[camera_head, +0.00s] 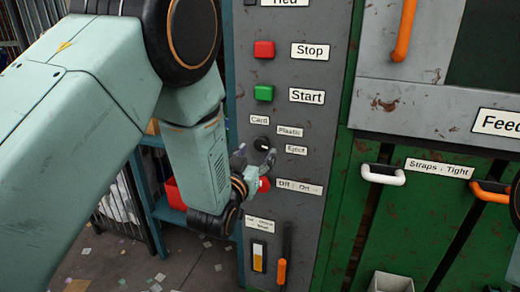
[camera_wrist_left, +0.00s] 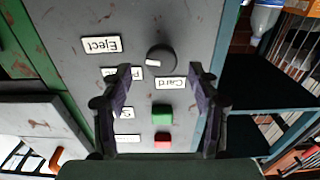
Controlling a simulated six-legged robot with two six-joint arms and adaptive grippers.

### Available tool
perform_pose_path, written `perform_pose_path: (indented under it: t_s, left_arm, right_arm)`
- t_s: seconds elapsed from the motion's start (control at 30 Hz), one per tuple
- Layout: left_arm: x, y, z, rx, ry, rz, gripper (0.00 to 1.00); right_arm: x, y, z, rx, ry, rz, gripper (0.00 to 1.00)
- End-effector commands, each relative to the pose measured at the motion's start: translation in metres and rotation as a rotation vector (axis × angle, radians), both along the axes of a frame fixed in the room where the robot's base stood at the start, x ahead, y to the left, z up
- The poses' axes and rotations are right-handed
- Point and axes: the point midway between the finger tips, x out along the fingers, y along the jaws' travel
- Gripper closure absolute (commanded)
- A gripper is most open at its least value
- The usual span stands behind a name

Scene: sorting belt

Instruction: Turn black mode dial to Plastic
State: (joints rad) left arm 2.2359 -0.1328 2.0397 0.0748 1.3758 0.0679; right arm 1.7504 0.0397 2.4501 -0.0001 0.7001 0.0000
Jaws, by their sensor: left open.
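The black mode dial (camera_head: 261,144) is on the grey panel, among the labels Card (camera_head: 259,120), Plastic (camera_head: 289,131) and Eject (camera_head: 296,150). In the left wrist view, upside down, the dial (camera_wrist_left: 161,56) shows whole, with a white mark at its lower left, on the Plastic side; the exact setting is hard to tell. My left gripper (camera_head: 256,157) is open and empty in front of the panel, just below the dial. In the wrist view its fingers (camera_wrist_left: 160,72) stand apart on either side, partly covering the Plastic label; contact cannot be told. My right gripper is out of view.
Above the dial are a green Start button (camera_head: 264,93) and a red Stop button (camera_head: 264,49). Below are a red switch (camera_head: 264,184) close to my gripper, and an orange-handled lever (camera_head: 281,270). A white strap handle (camera_head: 383,175) is on the green machine at right.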

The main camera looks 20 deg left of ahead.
Motion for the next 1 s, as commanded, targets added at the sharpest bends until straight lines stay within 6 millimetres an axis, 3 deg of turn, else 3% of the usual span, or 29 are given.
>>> perform_pose_path:
  t_s: [0.1,0.3,0.63,1.0]
  left_arm:
    - [0.017,0.0,-0.001,0.0,-0.001,0.0,0.39]
    - [0.034,0.0,-0.001,0.0,0.001,-0.002,0.39]
    - [0.037,0.001,-0.001,0.0,0.003,-0.003,0.39]
    - [0.037,0.001,-0.001,0.0,0.002,-0.003,0.71]
  right_arm:
    - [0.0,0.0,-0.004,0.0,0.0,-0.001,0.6]
    - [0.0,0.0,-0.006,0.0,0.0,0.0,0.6]
    - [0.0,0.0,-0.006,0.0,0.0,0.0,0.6]
    - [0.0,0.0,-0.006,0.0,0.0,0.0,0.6]
